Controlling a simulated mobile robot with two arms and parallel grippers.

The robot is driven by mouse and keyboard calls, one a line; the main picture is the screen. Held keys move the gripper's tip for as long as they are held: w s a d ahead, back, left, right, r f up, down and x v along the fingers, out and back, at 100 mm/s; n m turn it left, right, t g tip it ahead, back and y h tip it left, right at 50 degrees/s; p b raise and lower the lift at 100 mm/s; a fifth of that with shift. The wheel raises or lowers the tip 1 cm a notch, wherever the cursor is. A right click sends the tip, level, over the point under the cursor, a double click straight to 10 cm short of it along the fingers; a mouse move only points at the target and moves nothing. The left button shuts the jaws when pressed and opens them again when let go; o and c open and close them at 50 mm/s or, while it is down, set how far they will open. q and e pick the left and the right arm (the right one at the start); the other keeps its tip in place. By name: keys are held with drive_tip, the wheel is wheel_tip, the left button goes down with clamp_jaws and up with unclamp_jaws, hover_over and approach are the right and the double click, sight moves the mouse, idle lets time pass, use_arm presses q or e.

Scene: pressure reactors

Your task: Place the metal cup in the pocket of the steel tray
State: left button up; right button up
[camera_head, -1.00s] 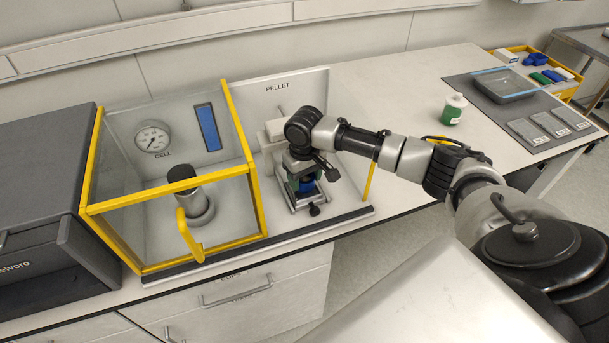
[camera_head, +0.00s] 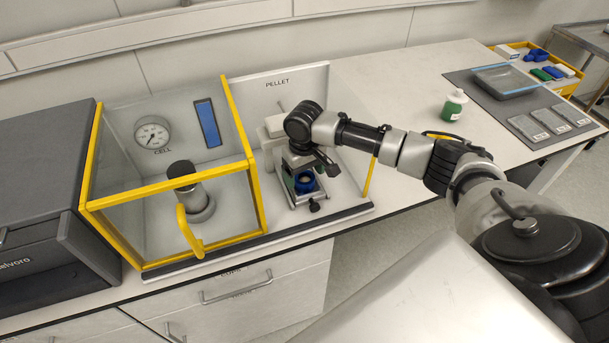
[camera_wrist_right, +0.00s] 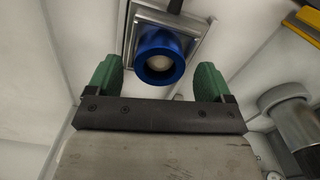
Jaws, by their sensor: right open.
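A blue cup with a round opening and a pale round spot inside stands upright at the steel tray of the pellet station; it shows in the head view (camera_head: 305,182) and right wrist view (camera_wrist_right: 160,54). The steel tray (camera_head: 317,193) has a square stepped rim in the wrist view (camera_wrist_right: 131,30). The cup hides the pocket, so I cannot tell how fully it is seated. My right gripper (camera_wrist_right: 154,80) is open, its green fingers apart on either side of the cup in the picture and clear of it. My left gripper is out of view.
The yellow-framed clear cell enclosure (camera_head: 247,160) stands left of the pellet station, with a black-topped cylinder (camera_head: 188,190) inside. A green-and-white bottle (camera_head: 453,105) stands on the bench. A grey mat (camera_head: 488,92) lies at the right. The bench between is clear.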

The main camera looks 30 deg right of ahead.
wheel_tip(320, 180, up, 12)
drive_tip(key=shift+b, duration=0.45)
